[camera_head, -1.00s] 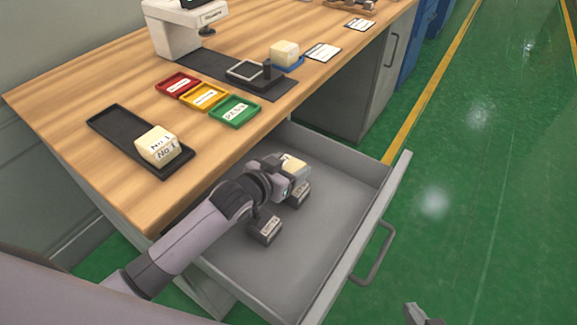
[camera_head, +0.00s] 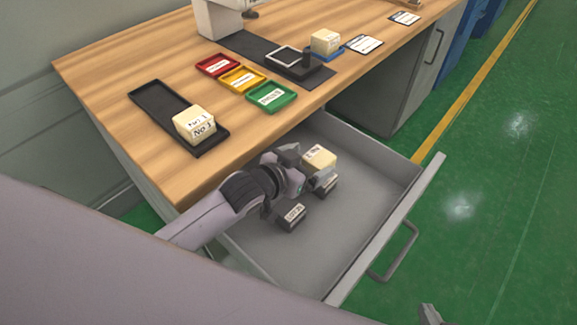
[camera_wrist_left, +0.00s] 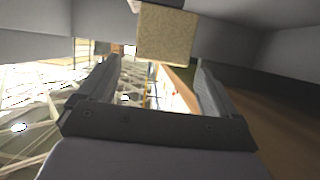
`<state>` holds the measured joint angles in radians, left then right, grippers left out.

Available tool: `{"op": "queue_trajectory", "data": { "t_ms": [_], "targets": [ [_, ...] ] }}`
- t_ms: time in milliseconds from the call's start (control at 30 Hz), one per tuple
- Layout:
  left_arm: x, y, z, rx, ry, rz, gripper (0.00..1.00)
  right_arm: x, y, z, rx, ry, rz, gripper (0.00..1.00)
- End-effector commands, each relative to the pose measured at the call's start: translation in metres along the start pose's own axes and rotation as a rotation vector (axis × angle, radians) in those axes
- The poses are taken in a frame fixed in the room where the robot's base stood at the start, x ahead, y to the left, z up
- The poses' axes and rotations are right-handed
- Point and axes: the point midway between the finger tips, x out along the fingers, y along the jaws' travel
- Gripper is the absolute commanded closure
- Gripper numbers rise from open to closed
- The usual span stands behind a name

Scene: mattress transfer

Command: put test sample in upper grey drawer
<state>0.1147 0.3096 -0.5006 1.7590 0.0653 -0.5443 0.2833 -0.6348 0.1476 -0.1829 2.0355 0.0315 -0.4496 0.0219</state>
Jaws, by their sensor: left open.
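A cream block with a printed label (camera_head: 319,157), a test sample, is inside the open grey drawer (camera_head: 353,209) under the table. My left gripper (camera_head: 305,168) reaches into the drawer with its jaws open beside the block. In the left wrist view the block (camera_wrist_left: 166,36) shows ahead of the spread fingers, clear of their grip. Another cream block marked No.1 (camera_head: 194,124) sits on a black tray (camera_head: 155,101), and a third (camera_head: 325,42) stands at the back. Only a grey tip of my right gripper (camera_head: 431,314) shows at the bottom edge.
Red, yellow and green trays (camera_head: 272,96) lie on the table. The drawer's front part is clear.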

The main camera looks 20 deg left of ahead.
Motion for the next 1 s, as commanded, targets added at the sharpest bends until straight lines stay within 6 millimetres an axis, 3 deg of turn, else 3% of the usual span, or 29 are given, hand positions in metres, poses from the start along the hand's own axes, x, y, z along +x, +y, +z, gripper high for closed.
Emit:
{"op": "queue_trajectory", "data": {
  "t_ms": [200, 400, 600, 1000],
  "targets": [
    [-0.04, 0.0, 0.0, 0.0, -0.002, 0.0, 0.07, -0.004, 0.002, -0.003, -0.002, -0.002, 0.005, 1.0],
    [-0.065, 0.0, 0.0, -0.001, -0.001, -0.001, 0.07, -0.006, 0.003, 0.001, -0.004, -0.009, 0.009, 1.0],
    [-0.075, 0.0, 0.0, 0.0, -0.001, 0.0, 0.07, -0.007, 0.003, 0.001, -0.004, -0.01, 0.01, 1.0],
    [-0.076, 0.0, 0.0, 0.0, 0.0, -0.001, 0.07, -0.007, 0.003, 0.001, -0.005, -0.009, 0.01, 1.0]
  ]
}}
